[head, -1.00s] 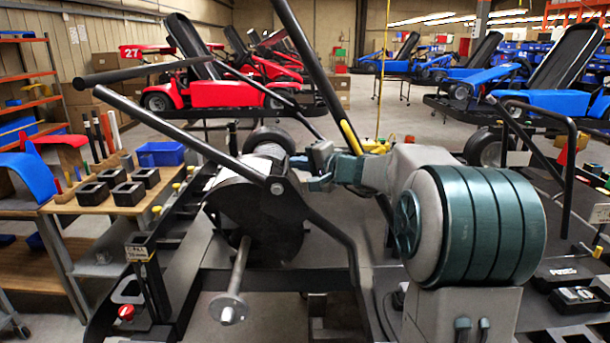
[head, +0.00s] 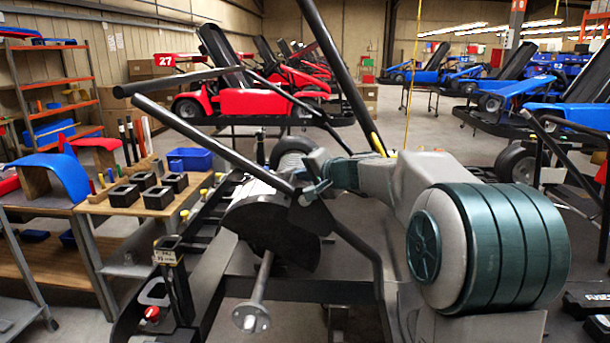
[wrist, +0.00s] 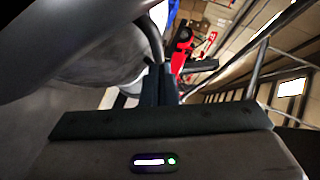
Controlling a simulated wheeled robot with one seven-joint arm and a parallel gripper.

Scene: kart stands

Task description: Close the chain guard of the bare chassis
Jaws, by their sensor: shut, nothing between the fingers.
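The bare chassis is a frame of black tubes (head: 362,246) in the middle of the head view. Its chain guard appears to be the dark, curved-edged plate (head: 268,232) behind the long sloping tube. A metal rod with a round end disc (head: 252,318) sticks out below it. My gripper (head: 308,196) is at the upper right of the plate, close to the sloping tube; I cannot tell whether it touches either. In the wrist view its dark fingers (wrist: 159,85) are together and empty. A large grey curved surface (wrist: 85,65) lies beside them at left.
A wooden-topped bench (head: 110,207) with black blocks and a blue bin (head: 190,160) stands at left. Red and blue karts stand behind. Steep black tubes (head: 335,70) rise close to my arm.

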